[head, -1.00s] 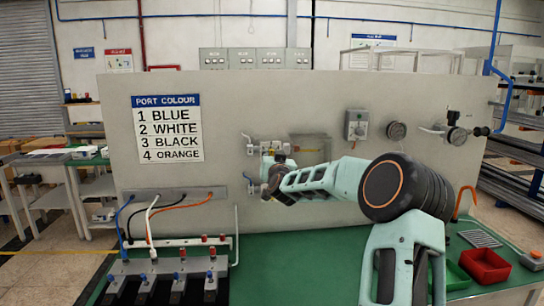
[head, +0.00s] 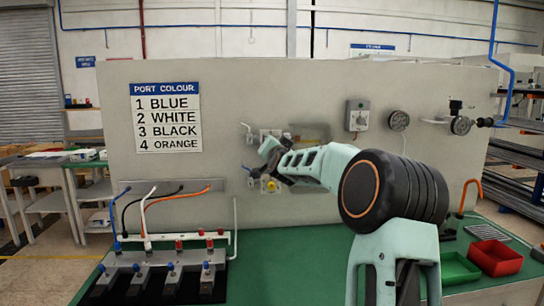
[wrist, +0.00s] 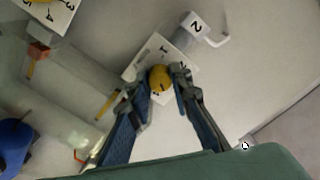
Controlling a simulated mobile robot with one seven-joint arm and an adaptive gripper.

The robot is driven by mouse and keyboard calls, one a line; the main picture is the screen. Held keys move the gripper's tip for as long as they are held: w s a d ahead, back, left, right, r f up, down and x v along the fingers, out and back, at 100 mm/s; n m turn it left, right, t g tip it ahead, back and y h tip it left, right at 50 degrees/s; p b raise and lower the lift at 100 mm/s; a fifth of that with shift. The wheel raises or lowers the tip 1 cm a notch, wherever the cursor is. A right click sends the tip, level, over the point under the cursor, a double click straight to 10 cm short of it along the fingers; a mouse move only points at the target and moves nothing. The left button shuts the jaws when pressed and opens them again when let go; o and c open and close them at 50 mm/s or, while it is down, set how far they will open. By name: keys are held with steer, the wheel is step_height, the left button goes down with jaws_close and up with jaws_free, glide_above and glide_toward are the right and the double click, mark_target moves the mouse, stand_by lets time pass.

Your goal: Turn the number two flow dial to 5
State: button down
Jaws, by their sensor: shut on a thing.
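The number two flow dial is a yellow knob (wrist: 160,77) on a white numbered plate (wrist: 135,68), beside a white tag marked 2 (wrist: 196,26). My gripper (wrist: 166,86) is shut on this knob, with one finger on each side. A 1 shows on the plate; the knob's setting cannot be read, and the fingers hide part of the plate. In the head view my gripper (head: 268,150) is at the upper dial position on the panel and covers the knob. A second yellow dial (head: 271,186) sits below it and shows at the wrist view's top left (wrist: 42,10).
The upright grey panel (head: 320,85) stands close behind my gripper. A clear tube (wrist: 85,138) and a blue part (wrist: 14,142) lie left of the fingers in the wrist view. A grey box with a knob (head: 358,115) and a gauge (head: 398,120) are further right.

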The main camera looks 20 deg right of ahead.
steer(key=m+b, duration=0.9)
steer(key=m, duration=0.9)
steer(key=shift+m+b, duration=0.3)
steer(key=shift+b, duration=0.1)
steer(key=c, duration=1.7)
jaws_free()
steer(key=shift+c, duration=0.2)
steer(key=shift+s, duration=0.15)
